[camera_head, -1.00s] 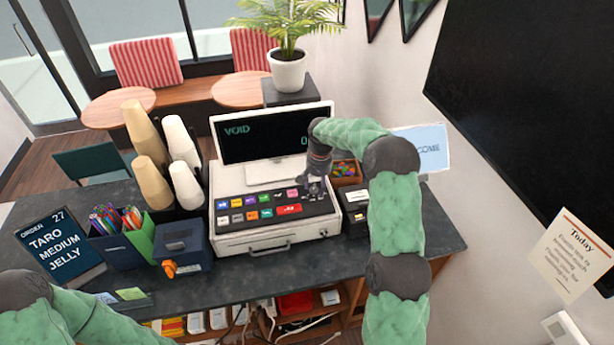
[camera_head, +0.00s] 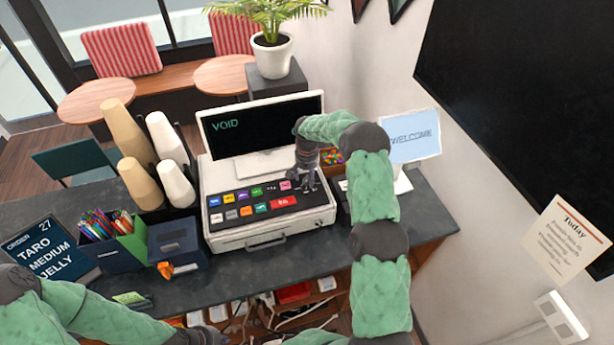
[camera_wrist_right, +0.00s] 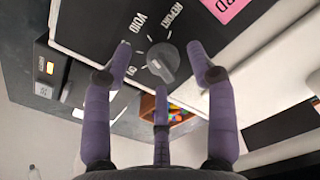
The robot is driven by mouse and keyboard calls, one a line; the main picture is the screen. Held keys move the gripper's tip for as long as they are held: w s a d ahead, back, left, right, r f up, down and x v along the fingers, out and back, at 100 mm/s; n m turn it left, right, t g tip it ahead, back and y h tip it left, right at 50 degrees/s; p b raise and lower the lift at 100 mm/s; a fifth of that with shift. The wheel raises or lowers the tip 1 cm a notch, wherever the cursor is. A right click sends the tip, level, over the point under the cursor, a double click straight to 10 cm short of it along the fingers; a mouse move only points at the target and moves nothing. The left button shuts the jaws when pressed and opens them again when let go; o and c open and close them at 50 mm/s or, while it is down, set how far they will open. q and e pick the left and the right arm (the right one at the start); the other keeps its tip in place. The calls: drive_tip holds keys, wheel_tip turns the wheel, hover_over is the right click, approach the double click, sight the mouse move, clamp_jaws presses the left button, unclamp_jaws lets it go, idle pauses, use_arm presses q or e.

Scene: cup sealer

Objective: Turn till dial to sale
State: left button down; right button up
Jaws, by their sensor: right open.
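The till (camera_head: 265,232) is a white register with a black key panel on the counter. Its screen (camera_head: 225,138) reads VOID. The grey round dial (camera_wrist_right: 163,62) shows in the right wrist view on the black panel, with VOID and REPORT printed around it and another label partly hidden by a finger. My right gripper (camera_head: 308,182) is over the panel's right end. In the right wrist view its fingers (camera_wrist_right: 159,46) are open, one on each side of the dial, with a third below it. Contact cannot be told.
Stacked cups (camera_head: 128,130) and a pen holder (camera_head: 113,250) stand left of the till. A dark blue box (camera_head: 174,240) is in front of the cups. A WELCOME sign (camera_head: 412,137) stands at the right. The counter's front strip (camera_head: 225,280) is mostly clear.

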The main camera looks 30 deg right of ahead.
drive_tip(key=shift+w+f, duration=0.15)
drive_tip(key=shift+f, duration=0.5)
drive_tip(key=c, duration=1.1)
drive_tip(key=shift+a, duration=0.1)
